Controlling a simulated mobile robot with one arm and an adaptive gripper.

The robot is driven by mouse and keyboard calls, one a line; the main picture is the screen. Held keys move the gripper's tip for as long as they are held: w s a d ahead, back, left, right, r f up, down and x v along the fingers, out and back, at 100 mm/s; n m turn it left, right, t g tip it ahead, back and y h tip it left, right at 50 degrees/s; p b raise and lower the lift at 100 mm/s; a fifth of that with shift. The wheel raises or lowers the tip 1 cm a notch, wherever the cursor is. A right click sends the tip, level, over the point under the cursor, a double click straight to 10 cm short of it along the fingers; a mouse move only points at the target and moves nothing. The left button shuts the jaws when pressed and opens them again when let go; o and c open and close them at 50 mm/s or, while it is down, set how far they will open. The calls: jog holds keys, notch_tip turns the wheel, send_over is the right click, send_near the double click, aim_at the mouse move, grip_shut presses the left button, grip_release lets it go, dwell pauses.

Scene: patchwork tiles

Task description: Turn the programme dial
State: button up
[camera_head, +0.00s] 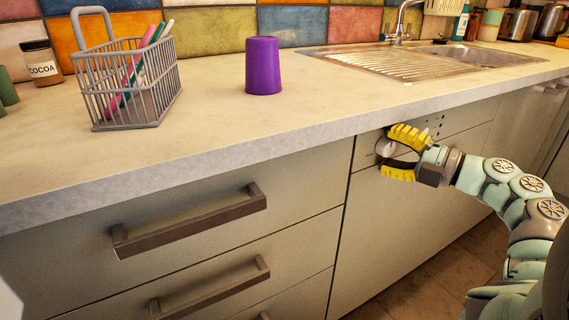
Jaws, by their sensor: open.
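The programme dial (386,147) is a pale round knob on the front panel of the appliance (366,215) under the counter. My gripper (388,154) is open, with one yellow-padded finger above the dial and one below it. The dial shows between the fingers; I cannot tell whether they touch it. Part of the dial's edge is hidden by the gripper. A group of small dark marks (438,125) lies on the panel to the right of the dial.
The counter edge (250,160) juts out just above the gripper. A drawer handle (190,220) sticks out at left. On the counter stand a wire basket (93,100) with pens, a purple cup (263,66) and a cocoa jar (41,66); the sink (455,55) is at right.

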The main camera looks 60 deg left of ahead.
jog(key=v, duration=1.2)
jog(key=shift+r, duration=0.15)
